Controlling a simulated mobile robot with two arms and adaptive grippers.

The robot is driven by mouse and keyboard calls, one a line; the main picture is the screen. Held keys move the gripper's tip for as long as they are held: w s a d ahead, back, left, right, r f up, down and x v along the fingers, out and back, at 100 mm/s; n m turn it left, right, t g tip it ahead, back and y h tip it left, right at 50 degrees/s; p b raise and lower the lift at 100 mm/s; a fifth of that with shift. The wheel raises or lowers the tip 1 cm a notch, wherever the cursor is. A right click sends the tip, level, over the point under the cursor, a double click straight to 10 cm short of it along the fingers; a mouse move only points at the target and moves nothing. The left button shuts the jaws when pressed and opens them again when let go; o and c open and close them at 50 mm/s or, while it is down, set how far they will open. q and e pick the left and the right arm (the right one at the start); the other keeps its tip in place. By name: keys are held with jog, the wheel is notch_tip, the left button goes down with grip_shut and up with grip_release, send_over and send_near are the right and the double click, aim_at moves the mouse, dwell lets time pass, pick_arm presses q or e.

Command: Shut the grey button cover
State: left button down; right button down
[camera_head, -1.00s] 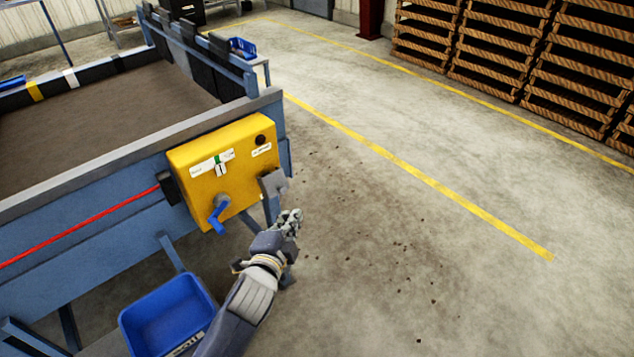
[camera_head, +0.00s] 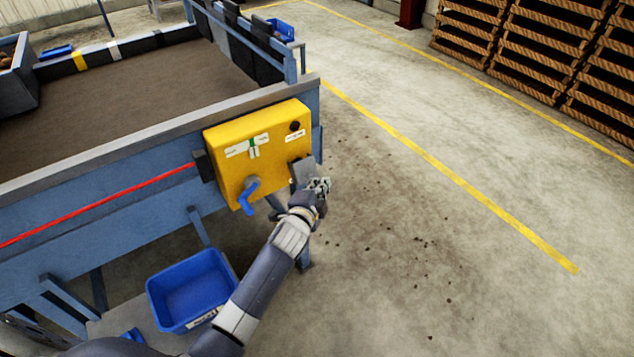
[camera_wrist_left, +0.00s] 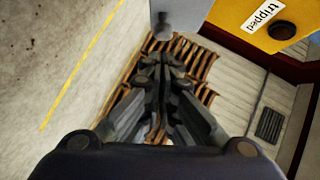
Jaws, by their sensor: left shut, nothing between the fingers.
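The yellow control box (camera_head: 257,150) is on the end of the blue-grey machine. The grey button cover (camera_head: 303,171) is a flap at the box's lower right, standing out from its face. The cover also shows at the top of the left wrist view (camera_wrist_left: 180,14), beyond the fingertips. My left gripper (camera_head: 322,186) is shut and empty, just right of the cover. In the wrist view its fingertips (camera_wrist_left: 163,45) point toward the cover's lower end. I cannot tell whether they touch it. The button is not clearly visible. My right gripper is not in view.
The box carries a blue rotary handle (camera_head: 248,194), a selector switch (camera_head: 253,150) and a dark round lamp (camera_head: 295,126). A blue bin (camera_head: 190,290) stands below, left of my arm. Floor to the right is open, with scattered dirt; pallet stacks (camera_head: 540,50) stand beyond.

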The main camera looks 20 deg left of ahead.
aim_at(306, 170)
pick_arm(q)
jog(key=shift+w+a+f, duration=0.35)
jog(key=shift+w+a, duration=0.2)
jog(key=shift+a, duration=0.05)
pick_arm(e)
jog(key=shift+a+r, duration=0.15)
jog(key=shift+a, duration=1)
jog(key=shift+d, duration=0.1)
